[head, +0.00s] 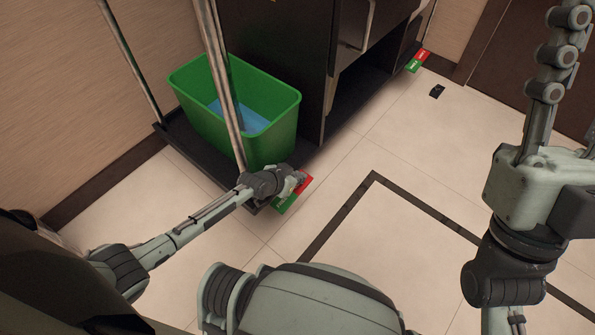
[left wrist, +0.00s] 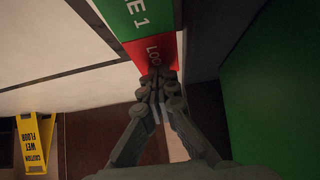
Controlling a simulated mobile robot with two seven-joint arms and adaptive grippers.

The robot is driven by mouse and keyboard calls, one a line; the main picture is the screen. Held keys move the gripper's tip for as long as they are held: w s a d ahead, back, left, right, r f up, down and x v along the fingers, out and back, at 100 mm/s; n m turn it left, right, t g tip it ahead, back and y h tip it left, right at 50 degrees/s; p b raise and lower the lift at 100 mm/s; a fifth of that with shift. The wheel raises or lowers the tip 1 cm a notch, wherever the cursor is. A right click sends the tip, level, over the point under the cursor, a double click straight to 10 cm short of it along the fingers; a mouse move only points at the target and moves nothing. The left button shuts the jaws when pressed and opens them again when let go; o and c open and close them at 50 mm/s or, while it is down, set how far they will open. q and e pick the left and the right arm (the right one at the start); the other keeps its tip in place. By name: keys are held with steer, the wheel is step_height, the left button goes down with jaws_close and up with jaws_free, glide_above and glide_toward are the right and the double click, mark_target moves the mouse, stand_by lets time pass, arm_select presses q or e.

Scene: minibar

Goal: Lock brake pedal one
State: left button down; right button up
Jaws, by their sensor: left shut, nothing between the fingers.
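Brake pedal one is a flat two-colour pedal at the near corner of the cart's dark base. In the head view its green half (head: 286,204) is nearer and its red half (head: 305,182) is farther. In the left wrist view the green half (left wrist: 137,17) reads "E 1" and the red half (left wrist: 158,50) starts "LOC". My left gripper (head: 299,180) is shut and empty, its tips over the red half; it also shows in the left wrist view (left wrist: 157,78). I cannot tell whether the tips touch. My right arm stands upright at the right; its fingertip state is unclear.
A green bin (head: 270,145) stands on the cart base (head: 185,145). A metal pole rises beside my left gripper. A second red-and-green pedal (head: 418,61) is at the far end. A yellow wet-floor sign (left wrist: 35,143) shows in the left wrist view. Tiled floor to the right is mostly clear.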

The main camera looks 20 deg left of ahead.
arm_select(q)
steer(key=shift+w+d+f+g+p, duration=0.15)
steer(key=shift+f+g+p, duration=0.25)
steer(key=shift+g+p, duration=0.25)
steer(key=shift+f, duration=0.3)
steer(key=shift+w, duration=0.1)
arm_select(e)
steer(key=w+g, duration=0.1)
steer(key=w+a+f+g, duration=0.1)
steer(key=w, duration=0.1)
steer(key=shift+a+f+g, duration=0.3)
steer(key=shift+f+g, duration=0.1)
arm_select(q)
steer(key=shift+r, duration=0.1)
